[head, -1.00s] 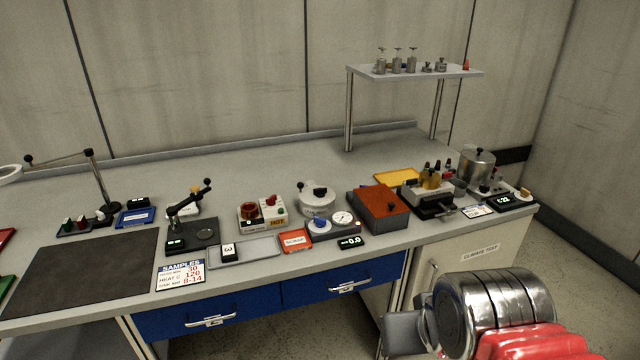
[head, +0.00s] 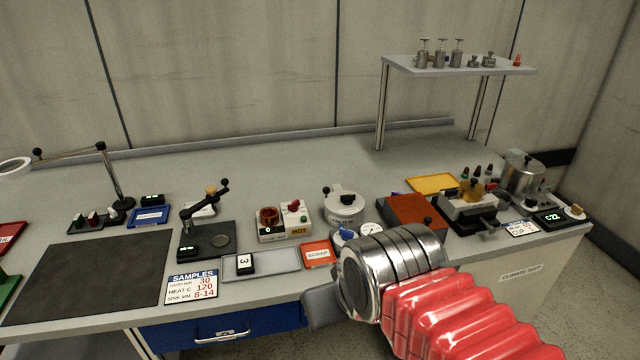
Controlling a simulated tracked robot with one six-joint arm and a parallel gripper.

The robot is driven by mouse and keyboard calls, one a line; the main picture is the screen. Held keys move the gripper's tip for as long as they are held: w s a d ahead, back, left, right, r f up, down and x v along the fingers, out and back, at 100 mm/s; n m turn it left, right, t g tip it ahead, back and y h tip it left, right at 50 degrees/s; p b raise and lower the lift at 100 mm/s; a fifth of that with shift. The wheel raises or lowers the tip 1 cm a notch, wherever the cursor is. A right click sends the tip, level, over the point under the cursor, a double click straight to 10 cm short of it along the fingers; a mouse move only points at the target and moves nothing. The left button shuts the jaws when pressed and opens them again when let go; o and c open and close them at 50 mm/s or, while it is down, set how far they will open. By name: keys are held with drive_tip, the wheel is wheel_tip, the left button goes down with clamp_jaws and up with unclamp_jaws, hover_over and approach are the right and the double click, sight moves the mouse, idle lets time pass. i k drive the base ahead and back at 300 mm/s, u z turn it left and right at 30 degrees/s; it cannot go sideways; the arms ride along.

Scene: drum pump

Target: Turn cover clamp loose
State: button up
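A white round pot with a lid (head: 343,205) stands mid-bench. Black knobs (head: 352,190) show on its lid; I cannot tell which part is the cover clamp. A blue knob (head: 343,235) and a round dial gauge (head: 371,229) sit in front of it, partly covered by my arm. My gripper (head: 322,306) is at the lower middle, in front of the bench edge and apart from the pot in the picture. Only one grey finger part shows; my metal wrist hides the rest, so its opening and grasp cannot be seen.
An orange-topped box (head: 412,210) stands right of the pot, a heater with a red knob (head: 285,220) left of it. A red scrap tray (head: 317,254) and a grey tray (head: 275,262) lie in front. A raised shelf (head: 450,66) stands at the back right. The rear bench is clear.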

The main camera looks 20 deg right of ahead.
sight(348, 199)
drive_tip(key=u, duration=0.15)
drive_tip(key=i, duration=1)
drive_tip(key=z, duration=0.25)
